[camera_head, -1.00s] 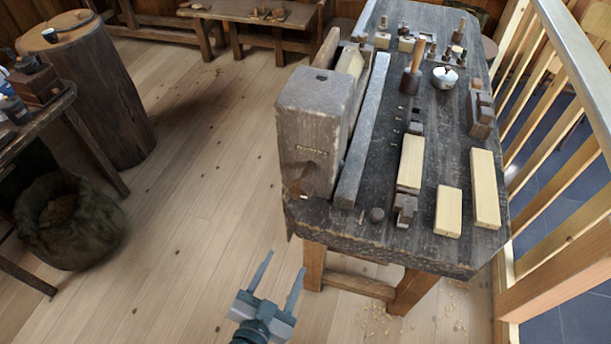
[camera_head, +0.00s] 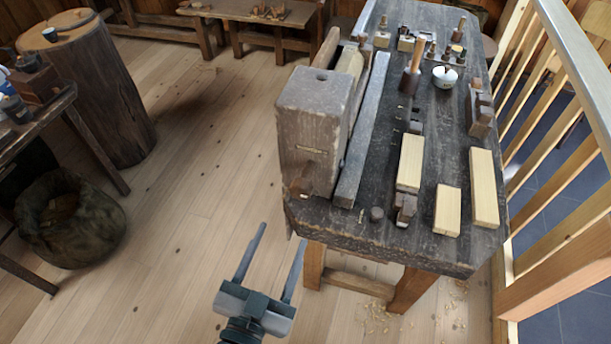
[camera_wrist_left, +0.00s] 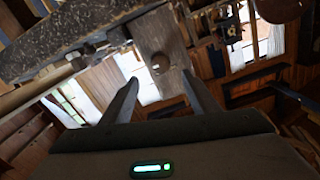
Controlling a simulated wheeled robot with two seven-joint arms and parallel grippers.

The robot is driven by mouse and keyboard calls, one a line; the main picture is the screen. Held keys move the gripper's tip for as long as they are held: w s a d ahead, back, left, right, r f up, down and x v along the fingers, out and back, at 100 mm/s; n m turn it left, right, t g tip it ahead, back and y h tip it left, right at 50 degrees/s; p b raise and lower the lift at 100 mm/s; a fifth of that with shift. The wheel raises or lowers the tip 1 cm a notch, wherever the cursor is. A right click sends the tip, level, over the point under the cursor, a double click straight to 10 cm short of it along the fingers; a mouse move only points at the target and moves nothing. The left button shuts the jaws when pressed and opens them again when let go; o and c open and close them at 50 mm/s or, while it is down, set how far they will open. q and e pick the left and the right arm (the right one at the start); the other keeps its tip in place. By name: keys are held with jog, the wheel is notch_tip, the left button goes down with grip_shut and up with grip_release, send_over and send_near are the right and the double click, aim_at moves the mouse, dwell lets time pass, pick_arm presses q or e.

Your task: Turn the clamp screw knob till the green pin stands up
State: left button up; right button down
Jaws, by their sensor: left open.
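The wooden vise (camera_head: 308,120) is at the left front corner of the bench. A brown knob-like part (camera_head: 301,184) shows low on its front face. In the left wrist view a round brown knob (camera_wrist_left: 160,63) sits on a wooden block, between and beyond the fingertips; I take it to be the clamp screw knob. I cannot make out a green pin in either view. My left gripper (camera_head: 281,234) is open and empty, in front of and below the vise, apart from it. Its fingers also show in the left wrist view (camera_wrist_left: 160,80). My right gripper is not in view.
A railing (camera_head: 560,90) runs along the right. A sack (camera_head: 68,220) stands at left. The floor between is clear.

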pick_arm(q)
jog(key=p, duration=0.2)
send_near(299, 194)
jog(key=w, duration=0.3)
jog(key=p+x, duration=0.1)
jog(key=x, duration=0.1)
jog(key=p+x, duration=0.1)
jog(key=x, duration=0.2)
jog(key=shift+d, duration=0.4)
jog(key=p+x, duration=0.2)
jog(key=x, duration=0.2)
jog(key=shift+w+d+f, duration=0.1)
jog(key=shift+w+d, duration=0.05)
jog(key=shift+w, duration=0.25)
jog(key=shift+x, duration=0.85)
jog(key=shift+f, duration=0.1)
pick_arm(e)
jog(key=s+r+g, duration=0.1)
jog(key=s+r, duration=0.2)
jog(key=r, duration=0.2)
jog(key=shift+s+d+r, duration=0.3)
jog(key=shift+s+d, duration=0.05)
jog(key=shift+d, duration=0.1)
pick_arm(q)
jog(key=shift+s, duration=0.1)
jog(key=shift+c, duration=0.6)
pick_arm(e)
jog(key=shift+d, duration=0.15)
